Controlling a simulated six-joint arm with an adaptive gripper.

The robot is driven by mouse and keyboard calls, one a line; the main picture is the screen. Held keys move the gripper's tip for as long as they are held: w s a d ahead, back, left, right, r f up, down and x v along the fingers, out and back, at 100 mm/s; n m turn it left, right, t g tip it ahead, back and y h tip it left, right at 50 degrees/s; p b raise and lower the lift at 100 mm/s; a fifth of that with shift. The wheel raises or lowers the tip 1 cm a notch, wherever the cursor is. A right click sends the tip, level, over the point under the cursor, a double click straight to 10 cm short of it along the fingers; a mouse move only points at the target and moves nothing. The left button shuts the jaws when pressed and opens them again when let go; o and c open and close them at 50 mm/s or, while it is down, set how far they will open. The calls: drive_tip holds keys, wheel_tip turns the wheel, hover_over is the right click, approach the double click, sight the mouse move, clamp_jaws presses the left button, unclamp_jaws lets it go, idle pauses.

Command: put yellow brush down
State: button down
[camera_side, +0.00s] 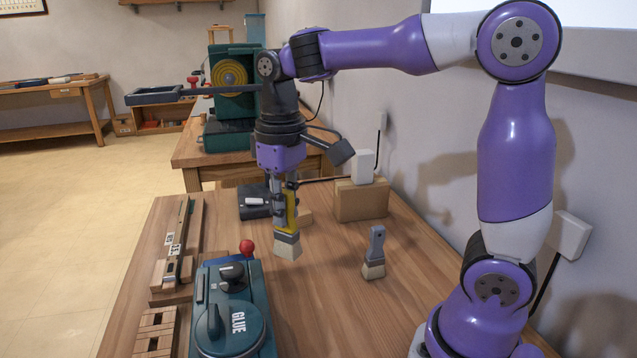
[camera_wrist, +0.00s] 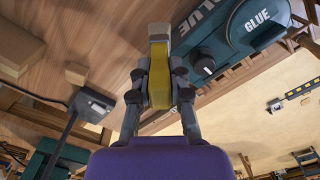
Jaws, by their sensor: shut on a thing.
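The yellow brush (camera_side: 287,243) hangs upright, bristles down, with its yellow handle between the fingers of my gripper (camera_side: 284,205). In the side view its pale bristle tip is low over the table (camera_side: 320,310), and I cannot tell whether it touches the wood. In the wrist view the yellow handle (camera_wrist: 186,110) shows between the fingers of my gripper (camera_wrist: 160,90), which is shut on it. A second brush with a grey-blue handle (camera_side: 376,245) stands upright on the table to the right, apart from my gripper.
Wooden pieces (camera_side: 178,250) lie along the left edge. A cardboard box (camera_side: 361,200) and a black device (camera_side: 255,203) are at the back. Bare wood lies between the two brushes.

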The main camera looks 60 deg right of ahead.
idle(0.5)
drive_tip(key=w+d+m, duration=0.2)
drive_tip(key=w+d, duration=0.4)
drive_tip(key=w, duration=0.6)
drive_tip(key=w+d+f+m, duration=0.1)
drive_tip(key=w+d+f, duration=0.1)
drive_tip(key=f, duration=0.3)
drive_tip(key=w+d+f+m, duration=0.1)
drive_tip(key=d+f, duration=0.2)
drive_tip(key=f, duration=0.2)
drive_tip(key=shift+w+d+f, duration=0.25)
drive_tip(key=shift+w+d, duration=0.1)
drive_tip(key=shift+f+m, duration=0.3)
drive_tip(key=shift+f, duration=0.25)
drive_tip(key=c, duration=0.8)
unclamp_jaws()
drive_tip(key=shift+o, duration=0.2)
